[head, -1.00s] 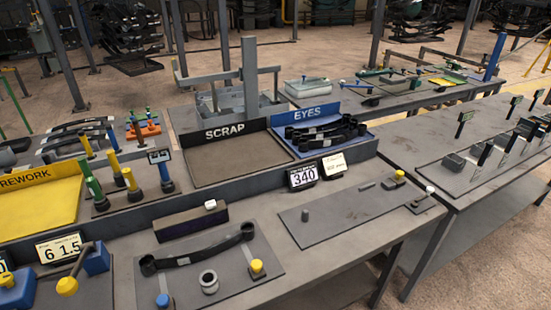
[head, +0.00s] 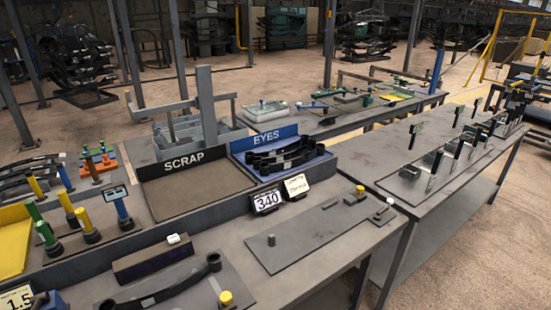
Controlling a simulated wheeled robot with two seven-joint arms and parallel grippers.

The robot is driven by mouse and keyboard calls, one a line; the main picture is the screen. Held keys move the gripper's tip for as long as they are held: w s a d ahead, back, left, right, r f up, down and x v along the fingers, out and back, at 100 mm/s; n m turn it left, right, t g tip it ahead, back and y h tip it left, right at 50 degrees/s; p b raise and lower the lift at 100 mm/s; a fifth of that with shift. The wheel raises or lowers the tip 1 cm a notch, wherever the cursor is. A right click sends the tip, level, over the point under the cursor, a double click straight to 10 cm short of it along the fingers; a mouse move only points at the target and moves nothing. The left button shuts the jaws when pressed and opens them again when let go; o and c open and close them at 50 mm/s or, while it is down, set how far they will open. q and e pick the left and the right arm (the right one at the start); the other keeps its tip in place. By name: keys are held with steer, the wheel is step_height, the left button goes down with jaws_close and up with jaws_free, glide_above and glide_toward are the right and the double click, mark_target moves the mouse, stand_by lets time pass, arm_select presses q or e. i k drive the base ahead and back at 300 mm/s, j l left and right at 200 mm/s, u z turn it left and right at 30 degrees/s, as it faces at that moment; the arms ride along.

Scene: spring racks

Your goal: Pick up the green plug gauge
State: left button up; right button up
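The green plug gauge (head: 44,232) stands upright at the left of the bench in the head view, with its dark end down. It is in a group with yellow gauges (head: 87,225) and a blue-handled gauge (head: 123,212) close to its right. A small tag stands above the blue one. Neither of my grippers is in view.
A yellow rework tray (head: 12,245) lies left of the gauges. A dark leaf spring (head: 170,290) lies in front. An orange rack (head: 97,166) stands behind.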

mark_target(51, 243)
steer(key=u, duration=1.35)
steer(key=k+j, duration=0.05)
steer(key=j, duration=0.05)
